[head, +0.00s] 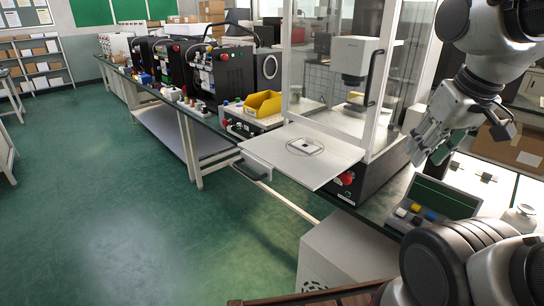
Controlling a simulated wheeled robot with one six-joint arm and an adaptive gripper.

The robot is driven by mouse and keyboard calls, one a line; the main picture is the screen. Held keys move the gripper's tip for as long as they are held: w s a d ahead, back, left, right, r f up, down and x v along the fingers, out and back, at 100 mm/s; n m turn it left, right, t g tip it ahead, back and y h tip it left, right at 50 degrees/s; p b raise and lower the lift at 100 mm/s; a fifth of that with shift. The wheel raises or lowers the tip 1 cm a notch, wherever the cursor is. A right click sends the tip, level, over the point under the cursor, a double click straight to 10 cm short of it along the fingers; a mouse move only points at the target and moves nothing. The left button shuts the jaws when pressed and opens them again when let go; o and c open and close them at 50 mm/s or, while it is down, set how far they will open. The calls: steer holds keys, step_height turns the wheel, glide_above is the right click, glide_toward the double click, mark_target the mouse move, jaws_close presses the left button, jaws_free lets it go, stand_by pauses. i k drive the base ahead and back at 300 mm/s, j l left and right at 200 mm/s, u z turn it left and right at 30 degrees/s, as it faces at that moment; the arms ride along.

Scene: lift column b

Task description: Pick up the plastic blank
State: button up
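A light plate or drawer (270,158) sticks out from the front of a glass-walled machine. On it lies a small whitish flat piece with a dark centre (305,147), inside a thin round outline. It may be the plastic blank, but it is too small to be sure. My gripper (424,150) hangs at the right, to the right of the machine and well apart from the plate. It points down and left. Its fingers look spread, with nothing seen between them.
The machine's glass enclosure (312,60) and door handle stand behind the plate. A red knob (346,178) is below it. A yellow bin (263,105) and dark machines line the bench at left. A button panel (430,207) and cardboard box (512,146) are at right. Green floor at left is clear.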

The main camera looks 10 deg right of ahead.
mark_target(308, 147)
steer(key=j+z, duration=0.15)
steer(key=z, duration=0.2)
steer(key=i+j+z, duration=0.1)
steer(key=z, duration=0.25)
steer(key=i+j+z, duration=0.15)
steer(key=j+z, duration=0.15)
steer(key=j, duration=0.7)
steer(key=j+z, duration=0.35)
steer(key=j, duration=1.7)
